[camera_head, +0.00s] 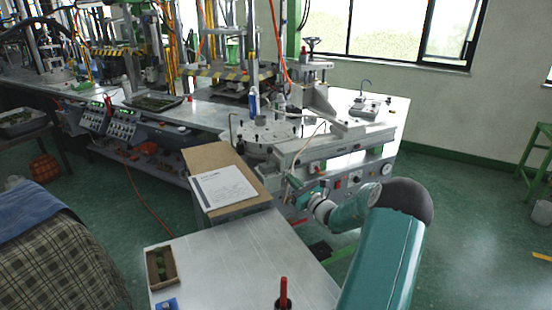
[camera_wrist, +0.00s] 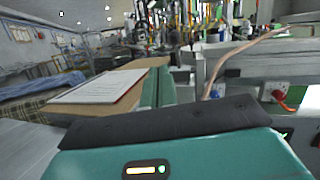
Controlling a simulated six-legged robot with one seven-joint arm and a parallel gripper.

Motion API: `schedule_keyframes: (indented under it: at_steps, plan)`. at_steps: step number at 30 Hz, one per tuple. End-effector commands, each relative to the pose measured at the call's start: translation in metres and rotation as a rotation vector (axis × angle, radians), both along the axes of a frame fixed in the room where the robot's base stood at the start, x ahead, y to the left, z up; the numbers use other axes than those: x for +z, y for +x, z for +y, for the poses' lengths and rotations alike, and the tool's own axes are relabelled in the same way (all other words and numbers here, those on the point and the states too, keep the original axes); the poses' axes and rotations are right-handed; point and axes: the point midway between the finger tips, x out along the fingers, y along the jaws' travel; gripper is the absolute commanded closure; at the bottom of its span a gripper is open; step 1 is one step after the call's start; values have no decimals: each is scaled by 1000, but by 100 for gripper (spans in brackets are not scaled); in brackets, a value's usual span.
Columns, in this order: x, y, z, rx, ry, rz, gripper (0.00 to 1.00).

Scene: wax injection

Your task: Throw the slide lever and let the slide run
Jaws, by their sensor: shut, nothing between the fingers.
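The wax injection machine (camera_head: 262,138) has a round plate on its bench and a long metal slide rail (camera_head: 345,138) along its right part. My gripper (camera_head: 291,183) is at the machine's front edge, below the near end of the rail. It is shut and holds nothing. In the wrist view its teal fingers (camera_wrist: 158,88) point toward the machine front, partly hidden behind the dark edge of my gripper's body. A thin pale curved hose or rod (camera_wrist: 225,65) rises just right of the fingers. I cannot clearly pick out the slide lever or tell whether my gripper touches it.
A red knob (camera_wrist: 284,101) sits on the machine front, right of my fingers. A cardboard-brown board with a white paper (camera_head: 223,187) lies left of my gripper. A metal table (camera_head: 215,262) with a small wooden box (camera_head: 161,267) stands nearer. Green floor is open at right.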

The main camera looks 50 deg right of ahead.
Motion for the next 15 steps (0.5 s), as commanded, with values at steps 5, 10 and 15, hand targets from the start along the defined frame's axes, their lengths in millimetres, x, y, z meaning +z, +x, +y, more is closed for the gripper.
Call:
schedule_keyframes:
  at_steps: [5, 10, 15]
  plan:
    - [-7, -12, -22, -56, 46, -32, 100]
    - [-7, -12, -21, -55, 43, -30, 100]
    - [-6, -8, -21, -53, 42, -30, 100]
